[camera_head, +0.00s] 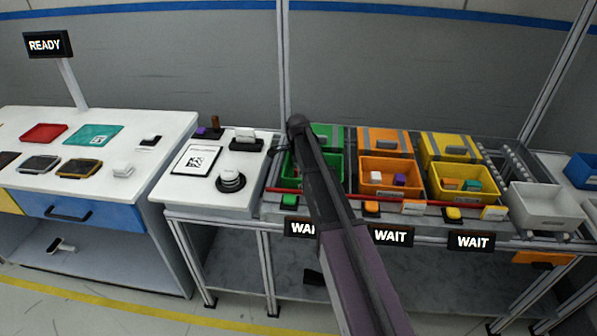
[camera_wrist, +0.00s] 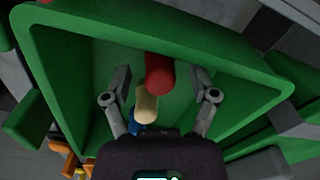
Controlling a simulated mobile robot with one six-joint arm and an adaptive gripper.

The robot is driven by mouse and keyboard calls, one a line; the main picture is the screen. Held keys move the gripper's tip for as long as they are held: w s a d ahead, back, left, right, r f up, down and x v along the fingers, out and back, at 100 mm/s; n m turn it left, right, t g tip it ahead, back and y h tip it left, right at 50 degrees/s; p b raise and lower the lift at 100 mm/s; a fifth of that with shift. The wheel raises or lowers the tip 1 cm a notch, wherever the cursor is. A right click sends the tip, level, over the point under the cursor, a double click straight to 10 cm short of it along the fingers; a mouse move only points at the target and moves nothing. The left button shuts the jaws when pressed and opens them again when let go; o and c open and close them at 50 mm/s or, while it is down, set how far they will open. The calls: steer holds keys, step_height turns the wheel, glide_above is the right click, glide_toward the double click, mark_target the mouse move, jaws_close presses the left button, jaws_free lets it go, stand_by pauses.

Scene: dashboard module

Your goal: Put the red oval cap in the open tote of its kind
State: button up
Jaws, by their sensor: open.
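The red oval cap (camera_wrist: 158,74) shows in the wrist view inside the green tote (camera_wrist: 60,60), between the two fingers of my gripper (camera_wrist: 160,76). The fingers are spread, with a gap visible on each side of the cap. I cannot tell whether the cap rests on the tote floor. A cream piece (camera_wrist: 147,106) and a blue piece (camera_wrist: 135,128) lie just nearer my palm. In the head view the green tote (camera_head: 291,184) is partly hidden by my arm, and the cap cannot be made out.
An orange tote (camera_head: 378,190) and a yellow tote (camera_head: 462,195) with small blocks stand right of the green one, above WAIT signs. A grey bin (camera_head: 545,212) is farther right. A white table (camera_head: 205,185) with a black round stand (camera_head: 231,181) is left.

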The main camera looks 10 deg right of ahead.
step_height(320, 180, up, 11)
steer(key=p, duration=1)
stand_by(0.7)
steer(key=s+n, duration=1.7)
steer(key=s, duration=1.2)
steer(key=shift+d, duration=0.15)
steer(key=shift+c, duration=1.2)
